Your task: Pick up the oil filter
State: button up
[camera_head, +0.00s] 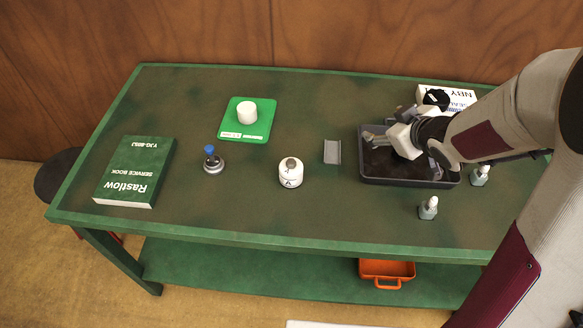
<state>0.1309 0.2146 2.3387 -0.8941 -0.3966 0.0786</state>
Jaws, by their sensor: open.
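Two white cylinders could be the oil filter; I cannot tell which. One is a short white can (291,173) with a grey top and a dark mark, upright near the table's middle. The other is a plain white cylinder (246,112) standing on a green square pad (262,131) farther back. My gripper (381,124) is open over the black tray (412,184), to the right of both cylinders and apart from them. My arm and gripper hide much of the tray's inside, so its contents are unclear.
A grey plate (332,152) lies beside the tray. Small bottles (428,208) (480,176) stand right. A white box (459,98) with a black round item (437,98) is behind.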

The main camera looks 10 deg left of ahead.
jog(key=a+f+n+g+y, duration=0.25)
jog(key=a+f+y, duration=0.25)
jog(key=a+f, duration=0.25)
jog(key=n+g+y, duration=0.2)
jog(key=y, duration=0.2)
send_near(302, 171)
jog(key=w+a+f, duration=0.2)
jog(key=shift+w+f, duration=0.2)
jog(key=shift+w, duration=0.05)
jog(key=shift+s+a+f+y, duration=0.15)
jog(key=shift+s+a+y, duration=0.25)
jog(key=shift+s+y, duration=0.1)
jog(key=shift+x, duration=1.3)
jog(key=shift+w, duration=0.1)
jog(key=shift+r+x, duration=0.15)
jog(key=shift+x, duration=1.15)
jog(key=shift+r+x, duration=0.15)
jog(key=shift+x, duration=1.15)
jog(key=shift+a, duration=0.15)
